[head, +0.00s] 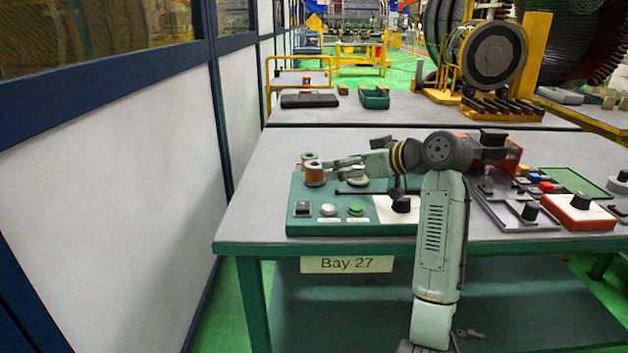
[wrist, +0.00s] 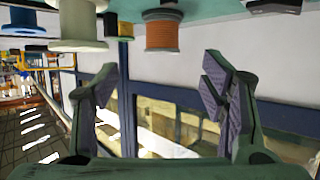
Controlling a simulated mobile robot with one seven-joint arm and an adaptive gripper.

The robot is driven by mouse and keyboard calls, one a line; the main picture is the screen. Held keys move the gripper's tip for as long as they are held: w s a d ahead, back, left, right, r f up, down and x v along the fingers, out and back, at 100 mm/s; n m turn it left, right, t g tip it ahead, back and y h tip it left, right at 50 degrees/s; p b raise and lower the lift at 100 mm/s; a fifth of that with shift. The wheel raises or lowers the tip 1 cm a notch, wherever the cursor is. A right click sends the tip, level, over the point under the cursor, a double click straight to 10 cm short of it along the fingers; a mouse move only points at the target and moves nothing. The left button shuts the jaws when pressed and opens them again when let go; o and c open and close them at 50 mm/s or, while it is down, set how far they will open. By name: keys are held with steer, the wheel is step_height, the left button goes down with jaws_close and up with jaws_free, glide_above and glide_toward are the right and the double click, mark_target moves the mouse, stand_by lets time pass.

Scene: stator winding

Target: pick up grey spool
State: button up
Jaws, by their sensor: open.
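The pale grey spool (head: 358,181) stands on the green panel, partly hidden behind my gripper's fingers in the head view. In the wrist view, which looks inverted, a pale grey spool (wrist: 78,24) hangs at the upper left, cut by the top edge. My gripper (head: 334,168) is open and reaches left, low over the panel. In the wrist view its fingers (wrist: 155,88) are wide apart with nothing between them. The grey spool lies apart from the fingers there, up and left of the gap. Exact height difference cannot be told.
A copper-orange spool (head: 314,175) stands just beyond the fingertips; it also shows in the wrist view (wrist: 162,36). The green panel (head: 300,206) carries buttons. A red box (head: 578,212) lies right; bare tabletop (head: 262,200) lies left.

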mark_target(314, 167)
steer(key=x, duration=0.5)
steer(key=shift+p, duration=0.4)
steer(key=shift+p+x, duration=1)
steer(key=shift+x, duration=1.65)
steer(key=shift+s, duration=0.1)
steer(key=shift+c, duration=0.5)
steer(key=c, duration=1.2)
steer(key=shift+o, duration=0.2)
